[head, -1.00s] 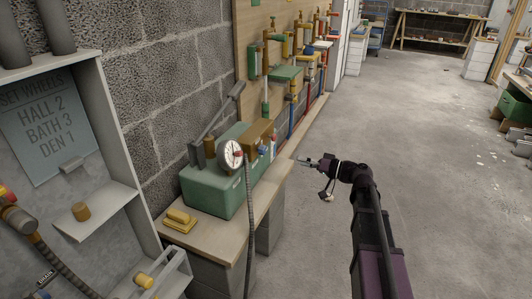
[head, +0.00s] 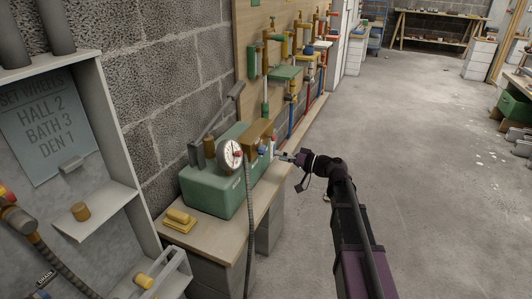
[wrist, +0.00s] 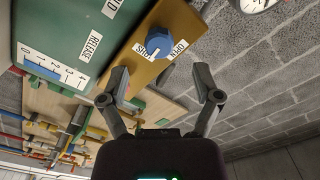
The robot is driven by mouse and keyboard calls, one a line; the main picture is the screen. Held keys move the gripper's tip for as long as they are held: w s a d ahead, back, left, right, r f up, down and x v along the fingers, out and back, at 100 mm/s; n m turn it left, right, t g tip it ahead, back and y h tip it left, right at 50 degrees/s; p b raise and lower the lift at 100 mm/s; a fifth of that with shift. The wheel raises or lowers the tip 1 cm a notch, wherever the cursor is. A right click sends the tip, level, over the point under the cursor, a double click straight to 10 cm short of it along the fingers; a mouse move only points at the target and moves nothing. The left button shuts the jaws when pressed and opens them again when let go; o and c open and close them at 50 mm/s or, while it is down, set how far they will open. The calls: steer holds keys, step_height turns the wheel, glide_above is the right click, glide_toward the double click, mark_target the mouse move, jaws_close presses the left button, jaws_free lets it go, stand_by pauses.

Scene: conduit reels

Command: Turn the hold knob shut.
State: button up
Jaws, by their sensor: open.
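The blue knob (wrist: 157,43) sits on a brass-coloured block (wrist: 172,22) in the wrist view, with white labels beside it. A white line on the knob points down in the picture, between the two labels. The block is on the green pump box (head: 213,187), which stands on the bench; a small blue spot beside the block in the head view looks like the knob. My gripper (wrist: 163,88) is open and empty. Its fingertips are short of the knob and apart from it, with the knob above the gap in the wrist picture. In the head view my gripper (head: 281,155) is just right of the block.
A round gauge (head: 231,154) with a hose stands at the box's front. A RELEASE label (wrist: 90,46) and a numbered scale (wrist: 54,69) are on the green box. A yellow block (head: 178,220) lies on the bench (head: 188,238).

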mark_target(265, 152)
steer(key=shift+x, duration=3.05)
jaws_close()
